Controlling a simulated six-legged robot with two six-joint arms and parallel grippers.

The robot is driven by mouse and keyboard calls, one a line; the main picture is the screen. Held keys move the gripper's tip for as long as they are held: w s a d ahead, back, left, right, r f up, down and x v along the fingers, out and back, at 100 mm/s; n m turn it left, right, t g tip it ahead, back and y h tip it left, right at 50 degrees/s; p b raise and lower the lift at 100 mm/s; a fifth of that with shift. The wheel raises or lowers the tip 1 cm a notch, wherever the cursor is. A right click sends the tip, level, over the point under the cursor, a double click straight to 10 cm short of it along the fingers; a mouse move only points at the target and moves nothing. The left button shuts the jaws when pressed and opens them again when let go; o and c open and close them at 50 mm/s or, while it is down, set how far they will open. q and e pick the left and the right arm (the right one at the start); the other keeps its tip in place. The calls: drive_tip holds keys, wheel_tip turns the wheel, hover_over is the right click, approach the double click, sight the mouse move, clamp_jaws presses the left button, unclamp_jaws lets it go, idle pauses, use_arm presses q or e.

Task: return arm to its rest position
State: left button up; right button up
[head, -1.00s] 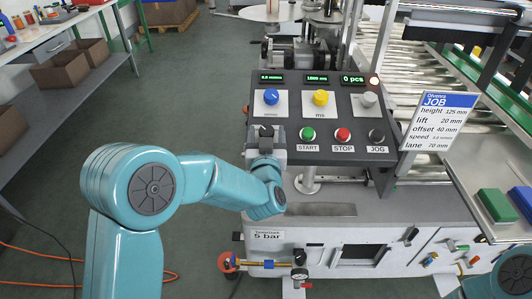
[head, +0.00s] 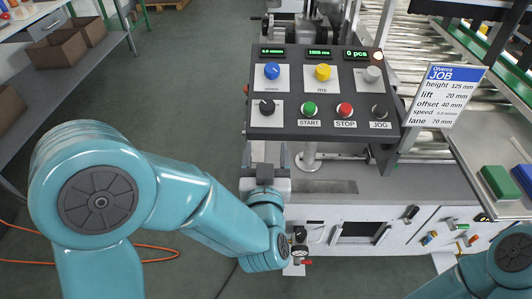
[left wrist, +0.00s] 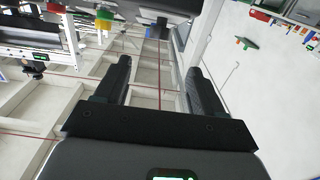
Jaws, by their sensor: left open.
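My left arm comes in from the left in the head view, teal and bent. Its gripper (head: 266,156) is just below the front edge of the control panel (head: 327,124), at the panel's left end. Its jaws are apart with nothing seen between them. In the left wrist view, the two dark fingers (left wrist: 158,66) stand wide apart, with empty space between. My right arm (head: 490,272) shows only in part at the lower right of the head view. Its gripper is out of view.
The panel carries a black knob (head: 267,107), blue knob (head: 272,71), yellow knob (head: 323,72), green START button (head: 309,108) and red STOP button (head: 345,110). A job card (head: 446,95) stands at its right. Grey floor (head: 190,95) lies open to the left.

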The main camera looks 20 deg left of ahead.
use_arm(q)
drive_tip(key=a+f+g+y+p, duration=0.2)
drive_tip(key=a+f+g+p, duration=0.1)
drive_tip(key=a+f+p, duration=0.4)
drive_tip(key=s+a+f+g+h+p, duration=0.1)
drive_tip(key=s+f+g+h, duration=0.15)
drive_tip(key=f, duration=0.35)
drive_tip(key=s+f+g+h+p, duration=0.1)
drive_tip(key=s+f+g+h, duration=0.15)
drive_tip(key=f, duration=0.35)
drive_tip(key=s+d+f+g+h, duration=0.3)
drive_tip(key=s+d+f+g, duration=0.1)
drive_tip(key=s, duration=0.3)
drive_tip(key=s+d+f+m+g+h, duration=0.1)
drive_tip(key=s+d+f+g+h, duration=0.2)
drive_tip(key=s, duration=0.5)
drive_tip(key=d+f+g+p, duration=0.1)
drive_tip(key=d+g, duration=0.1)
drive_tip(key=d, duration=0.1)
drive_tip(key=shift+s, duration=0.3)
drive_tip(key=shift+w, duration=0.1)
